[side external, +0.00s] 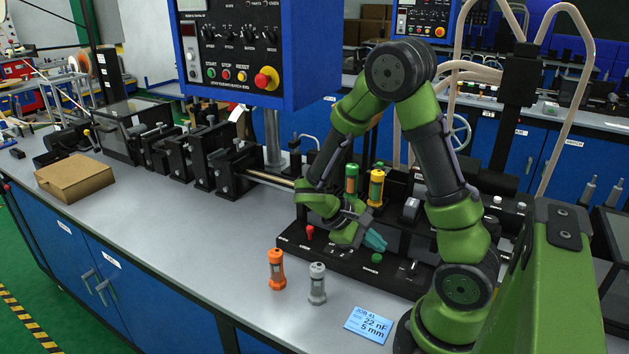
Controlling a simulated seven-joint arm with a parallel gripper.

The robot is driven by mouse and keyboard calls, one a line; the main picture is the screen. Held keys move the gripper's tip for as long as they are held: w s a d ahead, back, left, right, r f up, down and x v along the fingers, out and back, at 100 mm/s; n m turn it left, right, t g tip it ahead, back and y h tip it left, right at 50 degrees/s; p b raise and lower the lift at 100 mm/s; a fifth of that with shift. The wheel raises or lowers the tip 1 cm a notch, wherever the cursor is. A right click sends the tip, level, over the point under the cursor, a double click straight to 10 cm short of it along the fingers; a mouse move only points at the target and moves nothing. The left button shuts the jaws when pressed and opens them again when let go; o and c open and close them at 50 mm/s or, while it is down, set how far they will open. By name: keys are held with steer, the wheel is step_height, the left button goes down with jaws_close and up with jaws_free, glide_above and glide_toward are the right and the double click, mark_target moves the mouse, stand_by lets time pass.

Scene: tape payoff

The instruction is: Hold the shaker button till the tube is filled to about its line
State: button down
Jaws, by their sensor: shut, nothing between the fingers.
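My gripper (374,241), with teal fingertips, is shut and empty over the black base panel (340,262). A green button (376,258) sits on the panel just below the fingertips in the picture; I cannot tell if they touch it. A red knob (309,232) stands on the panel left of my gripper. A green tube (351,180) and a yellow tube (376,188) stand upright behind my gripper. An orange tube (276,269) and a grey tube (317,284) stand on the bench in front. Fill levels and lines are too small to read.
A blue job card (369,325) reading 22 nF, 5 mm lies at the bench front. A cardboard box (75,180) and black fixtures (205,155) are to the left. A blue control box (240,50) hangs above. The left front bench is clear.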

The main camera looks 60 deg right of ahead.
mark_target(373, 257)
steer(key=shift+f, duration=0.15)
stand_by(0.4)
steer(key=shift+f, duration=0.3)
steer(key=shift+f, duration=0.45)
stand_by(0.6)
steer(key=shift+r, duration=0.15)
stand_by(1.7)
steer(key=shift+r, duration=0.75)
steer(key=shift+r, duration=0.1)
steer(key=shift+r, duration=2.4)
